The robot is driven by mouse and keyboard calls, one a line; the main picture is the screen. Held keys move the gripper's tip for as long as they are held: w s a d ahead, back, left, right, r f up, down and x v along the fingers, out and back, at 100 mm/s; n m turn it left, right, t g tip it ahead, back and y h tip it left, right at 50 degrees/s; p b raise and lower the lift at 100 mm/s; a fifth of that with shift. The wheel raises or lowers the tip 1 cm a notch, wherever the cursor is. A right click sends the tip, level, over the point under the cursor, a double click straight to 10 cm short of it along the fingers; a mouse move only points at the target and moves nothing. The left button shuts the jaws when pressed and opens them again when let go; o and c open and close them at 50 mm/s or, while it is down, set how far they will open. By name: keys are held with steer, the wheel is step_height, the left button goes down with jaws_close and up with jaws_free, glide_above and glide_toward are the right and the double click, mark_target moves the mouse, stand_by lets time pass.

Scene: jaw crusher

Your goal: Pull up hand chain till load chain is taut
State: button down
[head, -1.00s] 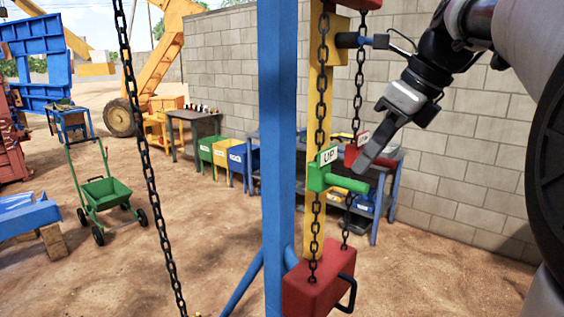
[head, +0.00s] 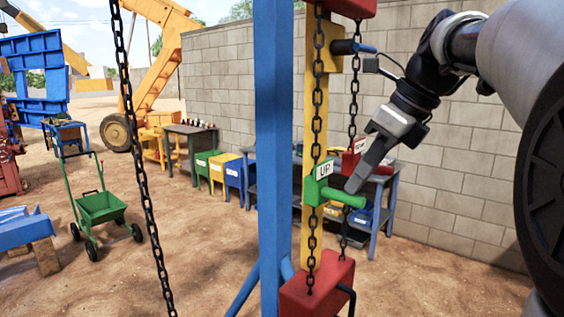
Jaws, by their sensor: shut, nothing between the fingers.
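The hand chain (head: 317,127) hangs in front of a yellow post, with a green block marked UP (head: 320,185) on it. The block's green handle (head: 343,198) points right. A second strand (head: 353,105) carries a red marked block (head: 352,158), partly hidden behind my gripper. My gripper (head: 353,187) is shut and empty, its tips just above the end of the green handle; I cannot tell whether they touch. A long dark chain (head: 137,140), probably the load chain, hangs at the left with a slight slant; its lower end is out of frame.
A blue post (head: 272,130) stands just left of the hand chain. A red box (head: 317,287) with a dark handle sits below the strands. A blue-framed rack (head: 388,215) and a block wall (head: 460,190) stand behind. A green cart (head: 100,207) is at the left on open dirt.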

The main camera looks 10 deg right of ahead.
mark_target(360, 206)
steer(key=shift+f+b, duration=1.6)
steer(key=shift+f, duration=1.25)
steer(key=shift+s+d+r, duration=0.15)
steer(key=shift+s+d, duration=0.05)
steer(key=shift+d, duration=0.05)
steer(key=shift+s+d+r+p, duration=0.2)
steer(key=shift+s+d+p, duration=0.4)
steer(key=shift+s+d, duration=1)
steer(key=p+v, duration=0.5)
steer(key=v, duration=0.1)
steer(key=shift+s+d+p, duration=0.3)
steer(key=shift+s, duration=0.05)
stand_by(1.0)
